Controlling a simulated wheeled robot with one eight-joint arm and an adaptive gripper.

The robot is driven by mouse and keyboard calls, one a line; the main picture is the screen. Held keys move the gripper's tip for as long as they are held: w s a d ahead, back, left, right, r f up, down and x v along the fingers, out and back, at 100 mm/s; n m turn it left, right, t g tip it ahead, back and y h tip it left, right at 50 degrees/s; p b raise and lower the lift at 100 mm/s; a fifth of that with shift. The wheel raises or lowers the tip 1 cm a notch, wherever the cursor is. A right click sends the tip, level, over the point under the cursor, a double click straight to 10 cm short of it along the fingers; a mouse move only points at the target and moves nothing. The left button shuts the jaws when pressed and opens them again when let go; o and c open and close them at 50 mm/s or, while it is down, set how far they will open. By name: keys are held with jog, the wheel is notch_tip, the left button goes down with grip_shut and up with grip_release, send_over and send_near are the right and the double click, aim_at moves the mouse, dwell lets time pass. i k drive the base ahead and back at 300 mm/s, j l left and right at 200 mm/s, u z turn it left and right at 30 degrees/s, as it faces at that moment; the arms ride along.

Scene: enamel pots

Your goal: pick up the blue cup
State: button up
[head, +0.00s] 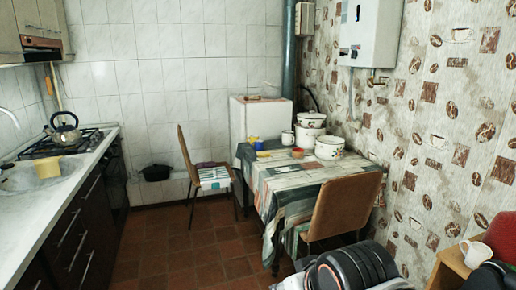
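Black and white parts of my arm show at the bottom edge. My gripper's fingers cannot be seen.
White enamel pots (329,148) stand at the table's right back. A brown chair (343,207) blocks its near side; another chair (190,155) stands left. A counter with sink and kettle (66,131) runs along the left. Tiled floor (190,250) is open between.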

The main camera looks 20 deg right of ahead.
aim_at(259, 144)
jog(key=z, duration=0.45)
jog(key=i+j+z, duration=0.1)
jog(key=i+z, duration=0.3)
jog(key=i+j+z, duration=0.2)
jog(key=z, duration=0.2)
jog(key=i+j+z, duration=0.25)
jog(key=z, duration=0.15)
jog(key=i+j, duration=0.2)
jog(key=j, duration=0.2)
jog(key=i+j+z, duration=0.15)
jog(key=j, duration=0.2)
jog(key=i+j, duration=0.25)
jog(key=j, duration=0.15)
jog(key=i+j+z, duration=0.15)
jog(key=j, duration=0.25)
jog(key=i+j, duration=0.2)
jog(key=j, duration=0.25)
jog(key=i+j+z, duration=0.1)
jog(key=j, duration=0.3)
jog(key=i+j+z, duration=0.1)
jog(key=i+j, duration=0.15)
jog(key=j, duration=0.2)
jog(key=i+j, duration=0.15)
jog(key=j, duration=0.3)
jog(key=i+l, duration=0.1)
jog(key=l+u, duration=0.05)
